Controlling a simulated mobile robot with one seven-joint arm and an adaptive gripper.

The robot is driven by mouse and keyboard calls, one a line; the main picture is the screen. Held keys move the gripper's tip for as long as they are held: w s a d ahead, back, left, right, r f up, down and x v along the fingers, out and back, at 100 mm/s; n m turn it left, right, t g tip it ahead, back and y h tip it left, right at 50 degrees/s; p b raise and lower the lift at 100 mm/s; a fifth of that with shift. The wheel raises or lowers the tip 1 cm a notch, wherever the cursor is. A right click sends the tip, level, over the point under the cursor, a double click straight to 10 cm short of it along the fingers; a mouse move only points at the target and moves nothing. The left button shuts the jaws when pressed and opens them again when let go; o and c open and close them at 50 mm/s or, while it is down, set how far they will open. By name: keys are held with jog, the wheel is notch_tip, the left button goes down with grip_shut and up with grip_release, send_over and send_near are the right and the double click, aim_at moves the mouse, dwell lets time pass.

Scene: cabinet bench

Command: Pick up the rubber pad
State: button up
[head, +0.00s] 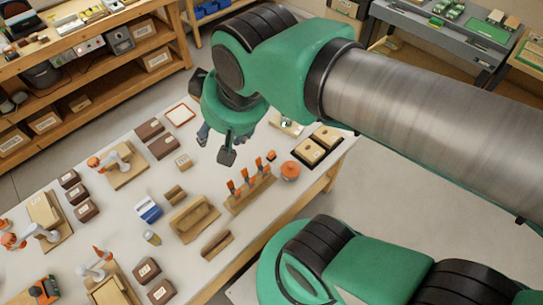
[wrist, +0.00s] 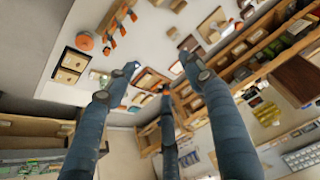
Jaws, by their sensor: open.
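I cannot tell for sure which thing is the rubber pad; no item is plainly readable as one. A small pale item with a dark spot (head: 287,125) lies on the bench beside the arm, partly hidden. A blue and white block (head: 148,210) lies near the bench's middle. My gripper (head: 214,146) hangs above the far part of the bench, fingers spread and empty. In the wrist view the blue-grey fingers of my gripper (wrist: 158,74) are well apart, with nothing between their tips but things farther off. A red-rimmed white tray (head: 180,115) lies beyond the gripper.
The white bench (head: 130,205) carries several dark brown boxes (head: 150,129), a wooden rack with orange-handled tools (head: 247,190), an orange round container (head: 290,171) and a two-part wooden tray (head: 317,146). Small white-orange arm models stand at left. Shelves (head: 90,85) stand behind.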

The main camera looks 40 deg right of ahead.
jog(key=w+d+f+m+g, duration=0.2)
jog(key=w+d+f+m, duration=0.4)
jog(key=w+m, duration=0.25)
jog(key=m+g+p, duration=0.1)
jog(key=m+g, duration=0.3)
jog(key=m, duration=2.3)
send_over(271, 152)
notch_tip(271, 152, down, 29)
jog(key=shift+s+f, duration=0.1)
jog(key=shift+f, duration=0.1)
jog(key=shift+f+b, duration=0.5)
jog(key=shift+f, duration=3.8)
jog(key=shift+f, duration=0.1)
